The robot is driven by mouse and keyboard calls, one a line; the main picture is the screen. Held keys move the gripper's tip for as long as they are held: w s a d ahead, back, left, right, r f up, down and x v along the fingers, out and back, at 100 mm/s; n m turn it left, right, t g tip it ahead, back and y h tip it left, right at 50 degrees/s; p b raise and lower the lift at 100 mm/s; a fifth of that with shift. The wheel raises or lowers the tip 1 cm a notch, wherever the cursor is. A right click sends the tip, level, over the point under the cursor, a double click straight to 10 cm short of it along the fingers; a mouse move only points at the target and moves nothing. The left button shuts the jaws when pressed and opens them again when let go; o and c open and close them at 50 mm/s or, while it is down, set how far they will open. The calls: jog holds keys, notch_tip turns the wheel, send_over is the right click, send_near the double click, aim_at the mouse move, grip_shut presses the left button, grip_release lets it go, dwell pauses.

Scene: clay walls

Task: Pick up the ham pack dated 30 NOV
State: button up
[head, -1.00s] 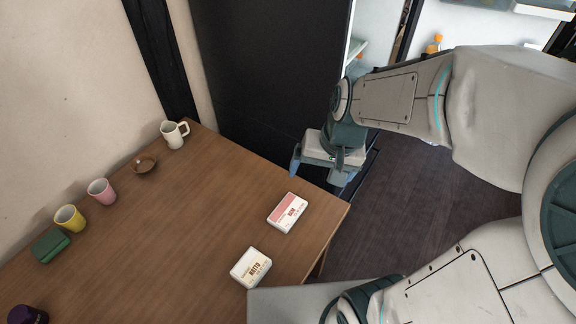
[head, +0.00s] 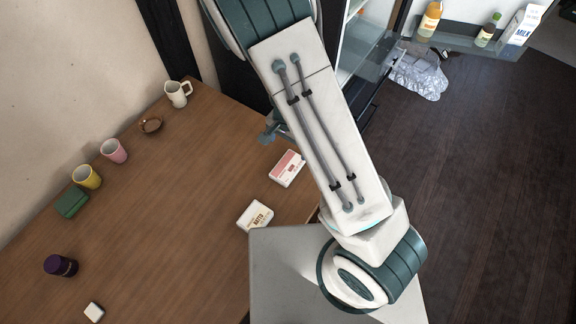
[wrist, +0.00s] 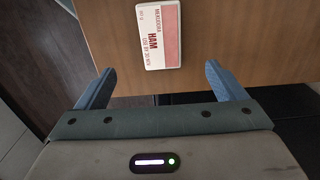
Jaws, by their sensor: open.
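The ham pack (wrist: 158,36) is a flat white and pink box lying on the table. In the wrist view its label reads HAM and a use-by line that looks like 30 NOV. It also shows in the head view (head: 287,168), near the table's right edge. My gripper (wrist: 158,82) is open and empty, with its two blue fingers spread apart. The pack lies ahead of the fingers, roughly centred between them and not touching. In the head view my arm hides most of the gripper; a bit of it shows just beyond the pack.
A natto pack (head: 255,216) lies near the ham pack. The wooden table (head: 190,200) also holds a white mug (head: 178,94), a brown bowl (head: 151,125), pink (head: 114,151) and yellow (head: 87,177) cups, a green box (head: 71,202) and a purple jar (head: 61,265). An open fridge (head: 365,50) stands behind.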

aim_at(288, 166)
notch_tip(288, 166, down, 12)
jog(key=shift+f+b, duration=0.2)
jog(key=shift+b, duration=0.5)
jog(key=c, duration=1.1)
